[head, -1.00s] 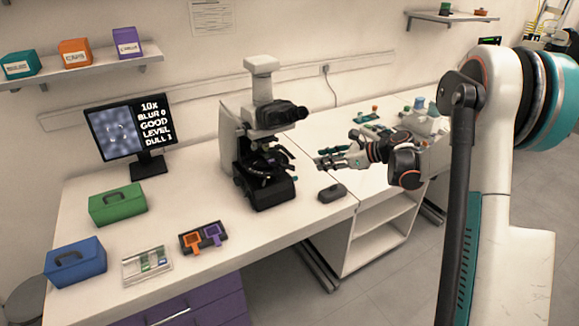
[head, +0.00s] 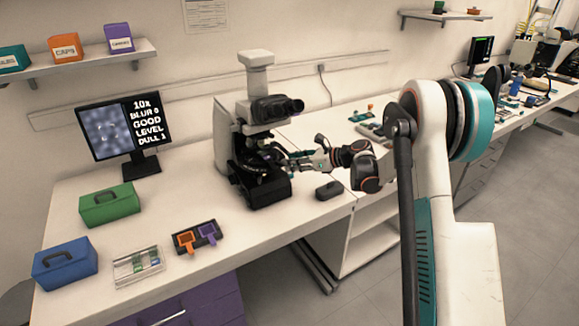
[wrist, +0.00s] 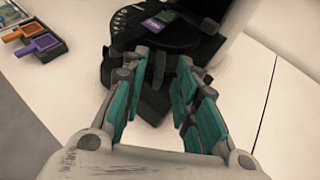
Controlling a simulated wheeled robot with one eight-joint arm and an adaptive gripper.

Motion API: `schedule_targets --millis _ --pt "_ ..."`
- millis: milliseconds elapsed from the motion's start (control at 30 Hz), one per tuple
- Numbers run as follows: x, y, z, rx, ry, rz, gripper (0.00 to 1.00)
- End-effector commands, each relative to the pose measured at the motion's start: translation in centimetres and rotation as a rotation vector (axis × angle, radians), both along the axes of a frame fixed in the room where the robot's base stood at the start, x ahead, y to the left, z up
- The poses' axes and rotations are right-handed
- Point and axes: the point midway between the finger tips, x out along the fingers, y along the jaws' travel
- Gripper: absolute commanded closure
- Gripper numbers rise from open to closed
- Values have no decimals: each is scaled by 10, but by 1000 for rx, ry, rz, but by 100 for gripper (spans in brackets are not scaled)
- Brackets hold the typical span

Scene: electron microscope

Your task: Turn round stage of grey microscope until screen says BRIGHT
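The grey microscope (head: 228,135) stands on the bench with its eyepieces to the right. The screen (head: 126,127) reads 10x, BLUR 0, GOOD, LEVEL, DULL and a small digit.
A black mouse-like device (head: 329,190) lies right of the microscope base. A green box (head: 110,205), a blue box (head: 65,263), a clear slide tray (head: 137,266) and a dark tray (head: 205,238) with orange and purple pieces stand front left. Bench between screen and microscope is clear.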

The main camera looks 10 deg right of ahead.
Motion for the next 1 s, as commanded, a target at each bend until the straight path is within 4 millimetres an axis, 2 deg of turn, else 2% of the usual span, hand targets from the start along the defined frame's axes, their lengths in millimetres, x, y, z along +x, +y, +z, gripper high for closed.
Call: schedule_targets --millis 200,500,533,633,667,1000 --pt "11 12 -7 -1 -1 0 72" --pt "12 14 -7 -1 1 0 72" --pt "12 14 -7 -1 1 0 75" --pt "12 14 -7 -1 1 0 97" --pt "12 14 -7 -1 1 0 100" --pt "18 10 -8 -1 2 44 100"
